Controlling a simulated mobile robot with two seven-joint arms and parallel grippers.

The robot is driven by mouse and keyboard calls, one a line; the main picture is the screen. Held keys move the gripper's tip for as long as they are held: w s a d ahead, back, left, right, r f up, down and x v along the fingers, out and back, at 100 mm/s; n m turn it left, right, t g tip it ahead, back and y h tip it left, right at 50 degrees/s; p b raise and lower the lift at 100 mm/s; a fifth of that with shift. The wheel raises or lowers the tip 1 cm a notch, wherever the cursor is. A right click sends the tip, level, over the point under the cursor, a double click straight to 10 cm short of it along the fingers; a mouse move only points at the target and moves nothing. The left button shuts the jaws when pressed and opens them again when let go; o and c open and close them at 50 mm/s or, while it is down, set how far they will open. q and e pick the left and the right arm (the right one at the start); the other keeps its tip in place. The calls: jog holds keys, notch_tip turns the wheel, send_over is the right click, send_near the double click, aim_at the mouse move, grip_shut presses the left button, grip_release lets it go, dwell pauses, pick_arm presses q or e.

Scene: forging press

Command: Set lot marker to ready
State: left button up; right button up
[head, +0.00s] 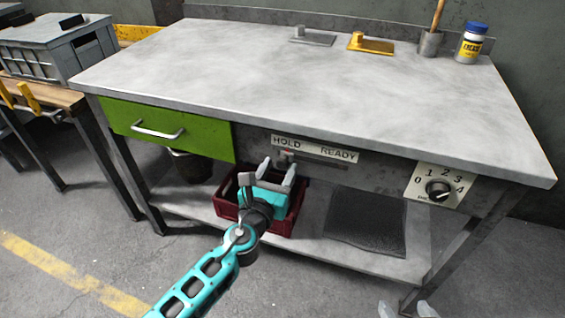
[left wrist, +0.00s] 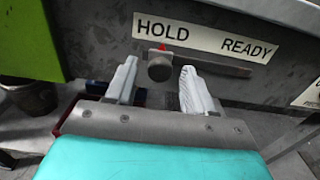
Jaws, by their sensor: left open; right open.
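The lot marker is a dark knob (left wrist: 160,66) with a small red pointer on a horizontal slot under the bench edge. It sits at the left end, below the word HOLD on the white HOLD/READY label (head: 315,149); READY is to the right. My left gripper (head: 276,171) is open in front of the slot. In the left wrist view the knob shows between its two fingers, with gaps on both sides. My right gripper (head: 408,310) shows only as pale fingertips at the bottom edge of the head view, apart from the bench.
A green drawer (head: 168,131) is left of the label, and a numbered dial (head: 438,190) is to the right. A dark red crate (head: 228,206) and black mat (head: 366,222) are on the lower shelf. The bench top (head: 300,85) is mostly clear.

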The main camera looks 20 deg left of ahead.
aim_at(282, 165)
pick_arm(q)
jog(key=shift+w, duration=1.5)
grip_shut()
